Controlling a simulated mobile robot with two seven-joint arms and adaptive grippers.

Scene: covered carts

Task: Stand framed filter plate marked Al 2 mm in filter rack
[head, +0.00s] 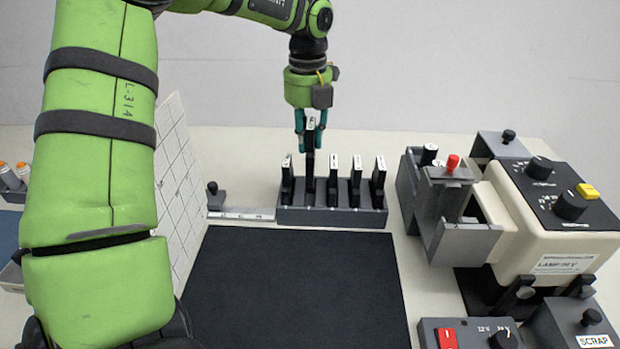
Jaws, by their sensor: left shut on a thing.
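The grey filter rack (332,217) stands behind the dark mat, with several black framed plates upright in it. My left gripper (310,141) points down over the rack, shut on a black framed filter plate (309,166). This plate is upright at the second position from the left. Its top sits higher than its neighbours', and its lower end is at or in the rack; whether it touches the slot bottom is hidden. The small white label on it is too small to read. My right gripper is out of view.
A plate at the left end (287,182) and another (333,182) flank the held one. A lamp unit (545,215) with knobs and a grey holder stands right. A white gridded panel (178,190) stands left. The dark mat (297,290) is clear.

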